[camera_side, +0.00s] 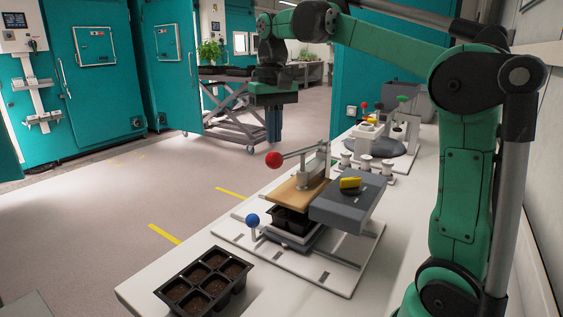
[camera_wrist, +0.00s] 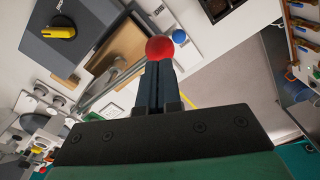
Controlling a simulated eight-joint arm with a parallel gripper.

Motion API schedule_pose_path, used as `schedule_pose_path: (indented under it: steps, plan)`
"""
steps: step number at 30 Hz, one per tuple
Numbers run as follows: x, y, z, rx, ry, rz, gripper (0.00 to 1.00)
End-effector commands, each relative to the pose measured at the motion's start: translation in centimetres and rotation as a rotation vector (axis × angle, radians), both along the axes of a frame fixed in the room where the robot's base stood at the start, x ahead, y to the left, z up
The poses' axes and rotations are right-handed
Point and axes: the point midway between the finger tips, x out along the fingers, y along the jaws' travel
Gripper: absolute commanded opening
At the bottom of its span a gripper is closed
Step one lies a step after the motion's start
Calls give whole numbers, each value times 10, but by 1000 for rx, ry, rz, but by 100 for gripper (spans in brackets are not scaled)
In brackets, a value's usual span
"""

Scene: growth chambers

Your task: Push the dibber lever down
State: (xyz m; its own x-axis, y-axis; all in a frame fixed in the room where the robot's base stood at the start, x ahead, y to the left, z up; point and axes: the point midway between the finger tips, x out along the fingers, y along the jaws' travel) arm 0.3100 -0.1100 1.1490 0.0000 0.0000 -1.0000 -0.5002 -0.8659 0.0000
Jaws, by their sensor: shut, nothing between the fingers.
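The dibber lever is a grey bar (camera_side: 303,152) with a red ball knob (camera_side: 274,160) at its left end. It is raised, nearly level, above a tan plate (camera_side: 296,193) on the dibber press. My gripper (camera_side: 274,141) points down with its fingers shut and empty, just above or beside the red knob in the side view. In the wrist view the red knob (camera_wrist: 159,48) shows right at the tips of my closed fingers (camera_wrist: 158,66). I cannot tell whether they touch. A black cell tray (camera_side: 291,217) sits under the tan plate.
A blue ball knob (camera_side: 252,220) stands at the press's front left. A grey block with a yellow handle (camera_side: 350,184) is at the press's right. A soil-filled tray (camera_side: 206,280) lies on the bench's near end. Other bench devices (camera_side: 376,142) stand behind.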

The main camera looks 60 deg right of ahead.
Motion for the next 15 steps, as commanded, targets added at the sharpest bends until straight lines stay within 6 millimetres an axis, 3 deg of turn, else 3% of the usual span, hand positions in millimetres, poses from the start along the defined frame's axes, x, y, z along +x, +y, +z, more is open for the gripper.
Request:
schedule_pose_path:
  steps: [15]
  plan:
    - [0, 0, 54, 0, 0, 0, 0]
